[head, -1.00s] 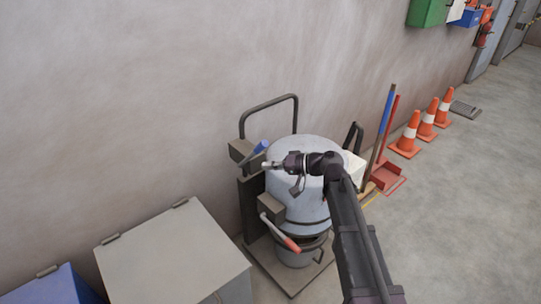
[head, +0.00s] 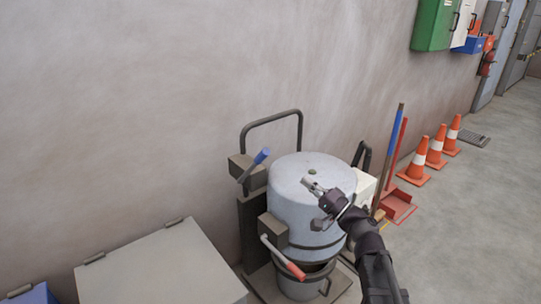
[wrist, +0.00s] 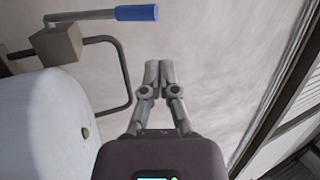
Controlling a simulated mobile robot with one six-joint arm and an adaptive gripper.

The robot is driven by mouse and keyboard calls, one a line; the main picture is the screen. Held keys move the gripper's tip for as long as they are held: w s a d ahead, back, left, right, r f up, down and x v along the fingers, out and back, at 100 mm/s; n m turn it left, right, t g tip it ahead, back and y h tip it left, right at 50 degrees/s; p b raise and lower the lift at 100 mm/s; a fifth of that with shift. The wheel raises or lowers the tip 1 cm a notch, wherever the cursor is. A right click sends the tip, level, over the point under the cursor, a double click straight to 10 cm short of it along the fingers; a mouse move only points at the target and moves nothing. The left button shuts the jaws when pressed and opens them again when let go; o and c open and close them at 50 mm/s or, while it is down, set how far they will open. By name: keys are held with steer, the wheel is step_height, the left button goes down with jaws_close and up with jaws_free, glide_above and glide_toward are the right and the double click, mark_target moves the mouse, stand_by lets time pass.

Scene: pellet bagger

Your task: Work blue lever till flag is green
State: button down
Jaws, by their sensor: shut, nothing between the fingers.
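The blue lever (head: 262,157) has a grey arm with a blue grip, slanting up to the right from a grey box on the bagger's left side. Its blue grip also shows at the top of the wrist view (wrist: 137,12). My gripper (head: 308,184) is shut and empty, in front of the pale drum and right of the lever, apart from it. In the wrist view my closed fingertips (wrist: 159,68) point at the wall, below and right of the blue grip. A small green piece (head: 312,172) shows on the drum top; I cannot tell if it is the flag.
A second lever with a red grip (head: 294,270) is lower on the bagger's front. A dark tube frame (head: 270,120) rises behind the drum (head: 285,190). A grey lidded box (head: 160,265) stands at left. Cones (head: 419,160) stand at right, with open floor beyond.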

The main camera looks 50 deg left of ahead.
mark_target(269, 149)
steer(key=shift+a+r, duration=0.1)
steer(key=shift+a, duration=0.05)
steer(key=shift+p+x, duration=2.5)
steer(key=shift+x, duration=4.4)
steer(key=shift+s, duration=0.15)
